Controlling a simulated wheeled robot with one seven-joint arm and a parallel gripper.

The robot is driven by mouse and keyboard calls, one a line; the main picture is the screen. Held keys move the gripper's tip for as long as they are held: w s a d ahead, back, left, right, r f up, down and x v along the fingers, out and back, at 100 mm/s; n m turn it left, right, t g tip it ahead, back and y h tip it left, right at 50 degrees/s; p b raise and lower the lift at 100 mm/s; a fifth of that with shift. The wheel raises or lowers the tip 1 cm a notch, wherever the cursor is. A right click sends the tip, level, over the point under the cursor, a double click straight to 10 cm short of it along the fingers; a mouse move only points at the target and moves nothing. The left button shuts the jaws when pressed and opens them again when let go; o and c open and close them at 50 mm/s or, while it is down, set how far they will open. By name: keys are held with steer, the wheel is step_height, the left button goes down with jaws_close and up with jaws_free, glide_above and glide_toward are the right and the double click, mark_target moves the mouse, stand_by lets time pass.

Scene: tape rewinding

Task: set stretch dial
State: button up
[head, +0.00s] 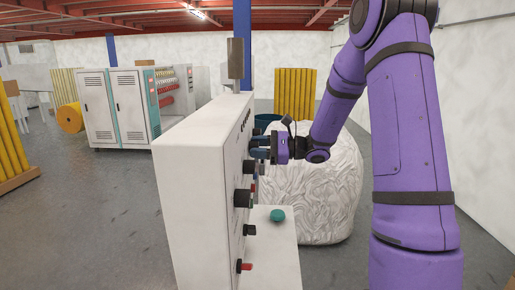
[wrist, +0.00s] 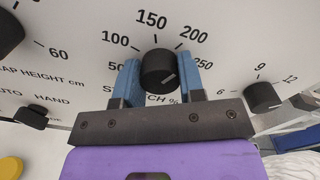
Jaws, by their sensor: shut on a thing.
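The stretch dial (wrist: 158,68) is a round black knob on a white panel, under a printed scale that runs from 50 through 150 to 250. A light mark on its face points to the lower right. My gripper (wrist: 161,74) has its two blue fingers on either side of the dial, shut on it. In the head view my purple gripper (head: 262,148) reaches left to the narrow front face of the white control cabinet (head: 195,185). The dial itself is hidden by the fingers there.
Other black knobs (head: 243,198) sit below on the same face, with a red switch (head: 245,267). A second knob (wrist: 262,97) is right of my fingers in the wrist view. A green button (head: 277,216) and a wrapped white bale (head: 330,200) are close by.

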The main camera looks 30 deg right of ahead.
stand_by(0.3)
steer(key=o, duration=0.9)
steer(key=v, duration=1)
steer(key=shift+s+d, duration=0.25)
steer(key=shift+d, duration=0.1)
